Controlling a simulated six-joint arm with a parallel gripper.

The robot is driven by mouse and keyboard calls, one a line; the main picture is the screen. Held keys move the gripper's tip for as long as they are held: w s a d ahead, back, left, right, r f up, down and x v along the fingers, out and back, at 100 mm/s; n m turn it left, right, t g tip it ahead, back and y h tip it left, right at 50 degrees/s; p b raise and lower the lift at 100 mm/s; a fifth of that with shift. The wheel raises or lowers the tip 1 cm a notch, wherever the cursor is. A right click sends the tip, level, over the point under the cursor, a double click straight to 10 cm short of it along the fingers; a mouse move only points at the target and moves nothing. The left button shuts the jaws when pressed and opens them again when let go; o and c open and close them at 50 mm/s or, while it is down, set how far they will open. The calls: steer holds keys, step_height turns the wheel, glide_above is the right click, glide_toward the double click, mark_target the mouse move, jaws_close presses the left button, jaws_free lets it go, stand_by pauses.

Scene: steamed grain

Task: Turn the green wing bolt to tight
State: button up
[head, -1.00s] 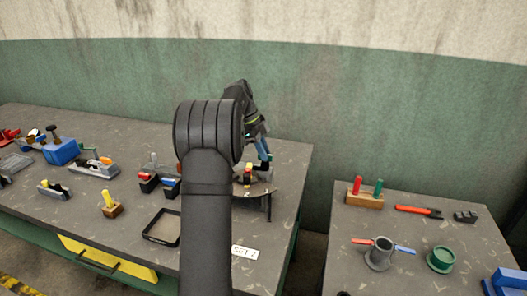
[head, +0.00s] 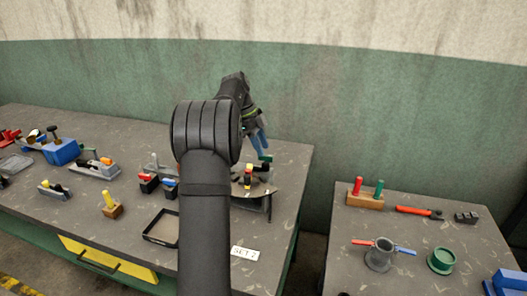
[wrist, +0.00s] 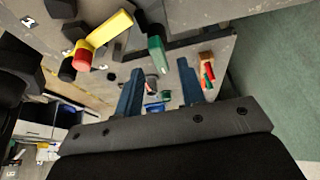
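The green wing bolt (head: 265,157) appears to be the small green piece at the back of a dark fixture on the left bench. In the wrist view a green block-shaped piece (wrist: 157,54), likely the same bolt, stands beyond my fingertips. My gripper (head: 260,143) is just above it in the head view, its blue fingers pointing down. In the wrist view my gripper (wrist: 160,82) has its two fingers apart with nothing between them. I cannot tell the bolt's exact turn position.
A yellow handle with a red end (wrist: 102,38) is close beside the green piece; it also shows in the head view (head: 248,178). A black tray (head: 147,238) lies at the bench's front. The right bench (head: 410,215) holds a pot (head: 380,256) and tools.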

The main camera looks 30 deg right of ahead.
mark_target(266, 159)
steer(key=v, duration=0.9)
steer(key=x, duration=1.1)
steer(key=shift+s+d+f, duration=0.15)
steer(key=shift+f, duration=0.2)
steer(key=shift+r, duration=0.1)
